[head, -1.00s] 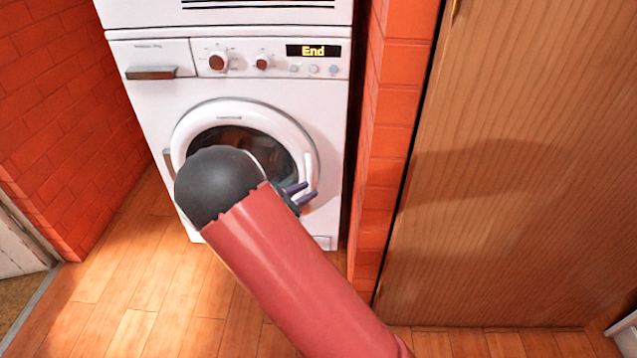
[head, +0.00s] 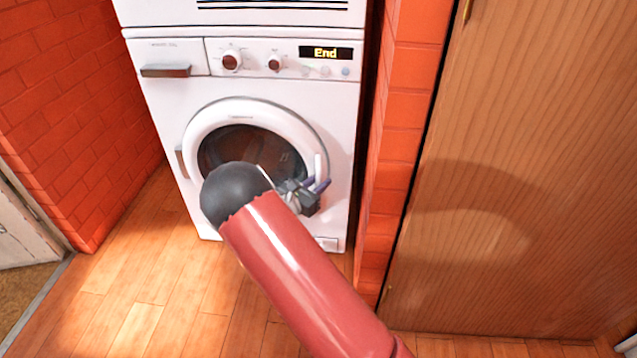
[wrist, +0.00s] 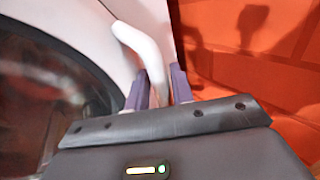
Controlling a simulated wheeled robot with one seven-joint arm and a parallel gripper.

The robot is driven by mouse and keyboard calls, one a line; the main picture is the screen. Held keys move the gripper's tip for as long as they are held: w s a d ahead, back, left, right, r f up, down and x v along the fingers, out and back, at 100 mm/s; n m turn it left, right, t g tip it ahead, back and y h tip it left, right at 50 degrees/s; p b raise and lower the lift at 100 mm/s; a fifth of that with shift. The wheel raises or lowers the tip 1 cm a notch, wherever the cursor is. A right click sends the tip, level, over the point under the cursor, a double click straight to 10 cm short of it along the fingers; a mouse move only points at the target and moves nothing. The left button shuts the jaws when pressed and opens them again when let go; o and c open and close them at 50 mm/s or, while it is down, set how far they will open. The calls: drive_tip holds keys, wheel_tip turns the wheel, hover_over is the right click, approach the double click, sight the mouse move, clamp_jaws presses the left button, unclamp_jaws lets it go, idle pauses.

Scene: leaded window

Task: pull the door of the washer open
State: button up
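The washer (head: 160,100) is white and stands against the brick wall, its display reading "End". Its round door (head: 196,130), with dark glass, looks closed. The white door handle (head: 318,165) is a bar on the door's right side. My gripper (head: 316,185) is at the lower part of this handle, seen beyond my red arm. In the wrist view, the handle (wrist: 142,45) runs down between the two purple fingers of my gripper (wrist: 158,88). The handle fills the narrow gap, and the fingers look shut on it. My arm hides the lower left of the door.
An orange brick pillar (head: 395,150) stands close to the right of the washer. A wooden cupboard door (head: 520,150) is further right. A brick wall (head: 70,110) is on the left. The wooden floor (head: 130,270) in front of the washer is clear.

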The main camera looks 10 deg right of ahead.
clamp_jaws()
drive_tip(key=shift+s, duration=0.1)
